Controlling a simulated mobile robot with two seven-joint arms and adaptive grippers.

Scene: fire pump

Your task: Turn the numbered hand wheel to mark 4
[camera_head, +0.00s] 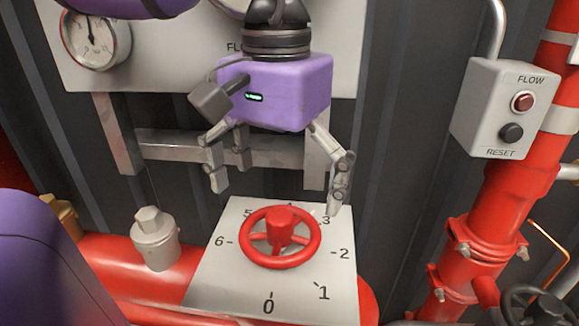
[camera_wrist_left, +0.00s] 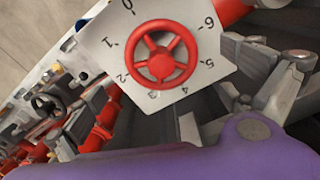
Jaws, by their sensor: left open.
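The red hand wheel (camera_head: 283,222) sits on a pale plate (camera_head: 221,285) with numbers around it. In the head view 0, 1, 2, 3, 5 and 6 are readable, and 4 is mostly hidden behind the rim. In the left wrist view the wheel (camera_wrist_left: 161,66) shows whole on its plate (camera_wrist_left: 104,58), and the 4 is readable beside it. Which number the wheel points to, I cannot tell. My left gripper (camera_head: 277,192) is open and empty above and behind the wheel, fingers pointing down, apart from the rim. My right gripper is not in view.
A grey FLOW/RESET button box (camera_head: 485,112) is at the right beside a red vertical pipe (camera_head: 505,195). A pressure gauge (camera_head: 95,38) is at upper left. A grey capped fitting (camera_head: 155,240) stands left of the plate. A metal bracket (camera_head: 180,148) runs behind the gripper.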

